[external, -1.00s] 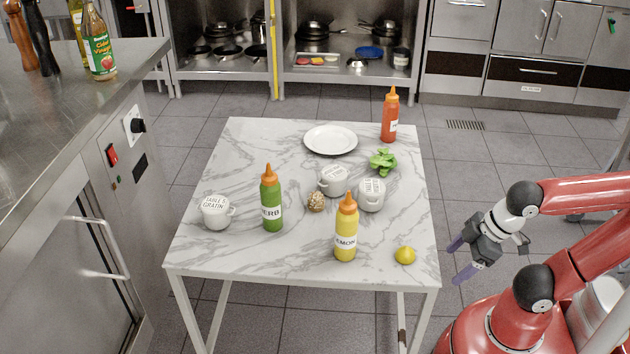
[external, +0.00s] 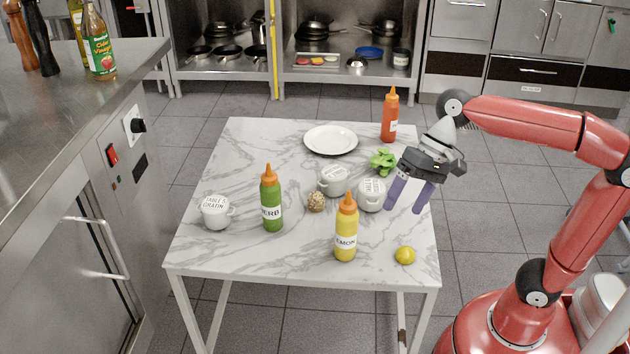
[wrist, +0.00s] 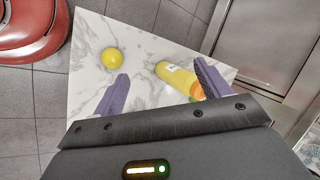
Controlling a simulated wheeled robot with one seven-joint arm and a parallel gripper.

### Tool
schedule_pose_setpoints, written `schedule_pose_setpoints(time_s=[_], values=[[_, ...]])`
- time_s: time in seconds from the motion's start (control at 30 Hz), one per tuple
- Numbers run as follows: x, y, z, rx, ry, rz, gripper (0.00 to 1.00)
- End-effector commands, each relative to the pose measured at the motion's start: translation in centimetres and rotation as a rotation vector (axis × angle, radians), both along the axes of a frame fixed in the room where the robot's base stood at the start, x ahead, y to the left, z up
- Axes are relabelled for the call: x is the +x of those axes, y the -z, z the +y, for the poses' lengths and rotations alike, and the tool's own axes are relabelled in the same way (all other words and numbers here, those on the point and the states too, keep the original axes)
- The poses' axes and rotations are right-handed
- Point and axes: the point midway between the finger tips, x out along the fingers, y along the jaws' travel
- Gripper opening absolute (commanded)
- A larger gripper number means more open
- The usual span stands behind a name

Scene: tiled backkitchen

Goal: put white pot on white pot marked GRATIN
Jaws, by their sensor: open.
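The white pot marked GRATIN (external: 216,213) stands at the left of the marble-topped table (external: 310,262). Two more white pots stand near the middle: one at the back (external: 332,181) and one in front and to its right (external: 371,195). Both have lettering on top that is too small to read surely. My gripper (external: 405,205) is open and empty, pointing down over the right side of the table, just right of the front right pot. In the wrist view, its two purple fingers (wrist: 160,88) are spread apart; no white pot shows there.
A yellow lemon bottle (external: 345,232), a green herb bottle (external: 271,203) and a brown ball (external: 315,202) stand around the pots. The front left of the tabletop is clear.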

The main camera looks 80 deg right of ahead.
Motion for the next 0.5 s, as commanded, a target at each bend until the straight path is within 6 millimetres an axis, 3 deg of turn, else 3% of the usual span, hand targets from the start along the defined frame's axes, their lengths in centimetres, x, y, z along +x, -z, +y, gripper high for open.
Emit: schedule_pose_setpoints(time_s=[0.03, 0.1, 0.23, 0.4, 0.5], values=[[2.4, -0.1, -2.2, 0.116, 0.131, 0.044, 0.76], [5.3, -0.2, -4.9, 0.284, 0.306, 0.092, 0.76], [9.8, 0.2, -11.6, 0.612, 0.618, 0.175, 0.76], [12.8, 1.0, -20.7, 0.992, 0.921, 0.251, 0.76], [13.4, 1.4, -24.6, 1.146, 1.023, 0.276, 0.76]])
